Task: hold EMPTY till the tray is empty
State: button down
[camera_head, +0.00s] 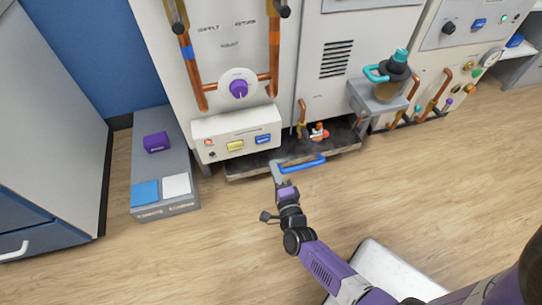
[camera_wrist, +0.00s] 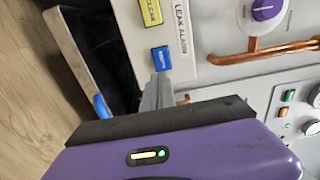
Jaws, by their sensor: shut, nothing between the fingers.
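The blue button (camera_head: 263,138) sits at the right end of the white panel, beside a yellow button (camera_head: 235,146). In the wrist view the blue button (camera_wrist: 160,58) is just beyond my fingertips, and the yellow one (camera_wrist: 151,12) reads CLEAR. The blue button's lettering is too small to read surely. My gripper (camera_head: 277,169) is shut and empty, its tips (camera_wrist: 161,76) close to the blue button; I cannot tell whether they touch it. The tray (camera_head: 240,172) lies under the machine with a blue handle (camera_head: 303,164) at its front. Its inside looks dark; I cannot tell whether liquid is in it.
A purple knob (camera_head: 238,89) and copper pipes are above the panel. A red-and-white valve (camera_head: 318,132) stands over the tray. A grey step (camera_head: 163,180) with a purple block is at left. A teal-handled jug (camera_head: 390,76) stands on a shelf at right.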

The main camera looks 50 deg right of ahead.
jog(key=v, duration=0.3)
jog(key=shift+s+a+p, duration=0.2)
jog(key=shift+s+p, duration=0.05)
jog(key=shift+p, duration=0.05)
dwell(0.5)
